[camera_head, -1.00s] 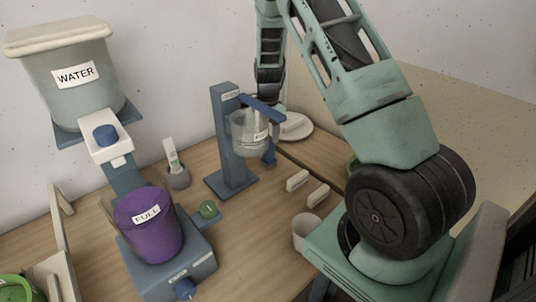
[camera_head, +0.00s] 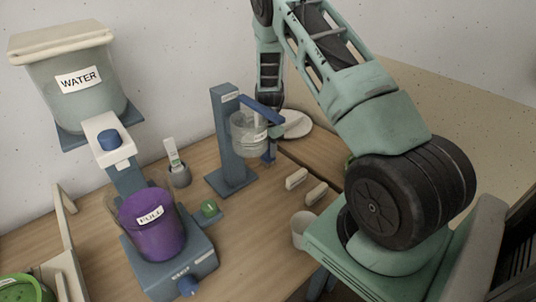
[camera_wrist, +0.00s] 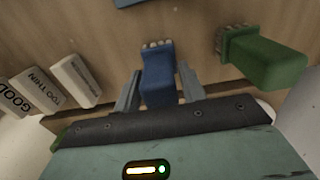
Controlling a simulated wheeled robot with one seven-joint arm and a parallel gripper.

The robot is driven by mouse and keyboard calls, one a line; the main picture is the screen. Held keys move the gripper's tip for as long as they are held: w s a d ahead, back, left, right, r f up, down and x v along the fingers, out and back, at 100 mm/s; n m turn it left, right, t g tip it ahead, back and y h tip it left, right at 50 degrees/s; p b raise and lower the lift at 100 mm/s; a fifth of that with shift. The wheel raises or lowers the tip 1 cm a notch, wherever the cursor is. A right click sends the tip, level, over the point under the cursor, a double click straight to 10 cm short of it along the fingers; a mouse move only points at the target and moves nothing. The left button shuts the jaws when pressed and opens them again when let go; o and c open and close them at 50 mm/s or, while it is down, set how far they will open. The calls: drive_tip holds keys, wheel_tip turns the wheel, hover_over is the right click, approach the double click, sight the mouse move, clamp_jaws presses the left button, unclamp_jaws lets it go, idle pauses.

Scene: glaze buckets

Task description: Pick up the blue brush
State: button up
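The blue brush (camera_wrist: 158,78), with pale bristles, shows in the middle of the wrist view. My gripper (camera_wrist: 159,83) has one grey finger on each side of it, very close to its handle. I cannot tell whether the fingers press on the brush or stand just clear of it. The handle's near end is at the dark edge of my gripper. In the head view my arm reaches down behind the blue stand (camera_head: 232,142). The fingers and the brush are hidden there.
A green brush (camera_wrist: 265,62) is to the right in the wrist view. White blocks, one marked TOO THIN (camera_wrist: 43,92) and one GOOD (camera_wrist: 13,98), are to the left. A clear cup (camera_head: 247,135) hangs on the stand. A purple bucket (camera_head: 158,228) stands farther left.

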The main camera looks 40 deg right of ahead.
drive_tip(key=c, duration=0.6)
drive_tip(key=shift+o, duration=0.2)
drive_tip(key=shift+r, duration=0.1)
wheel_tip(320, 180, up, 10)
drive_tip(key=shift+f+b, duration=0.1)
drive_tip(key=shift+b, duration=1)
